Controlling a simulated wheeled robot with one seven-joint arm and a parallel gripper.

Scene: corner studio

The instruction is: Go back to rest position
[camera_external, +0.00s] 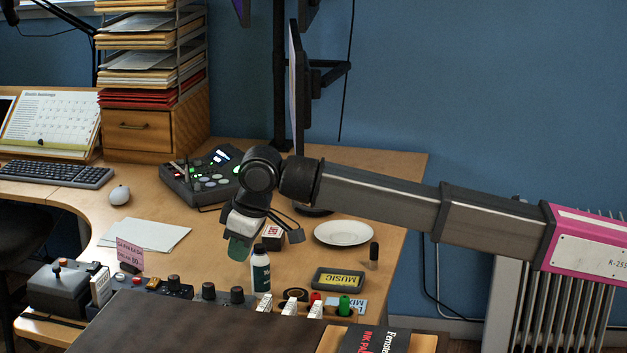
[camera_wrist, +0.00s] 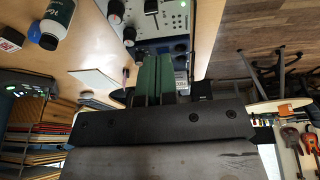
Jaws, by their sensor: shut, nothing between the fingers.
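The arm stretches in from the right edge above the desk.
The bottle (camera_external: 261,272) stands close to my gripper; it also shows in the wrist view (camera_wrist: 58,17). A white plate (camera_external: 343,233), a MUSIC box (camera_external: 338,280) and a mixer (camera_external: 200,178) lie around. A monitor (camera_external: 297,85) rises behind. White sheets (camera_external: 145,236) lie left.

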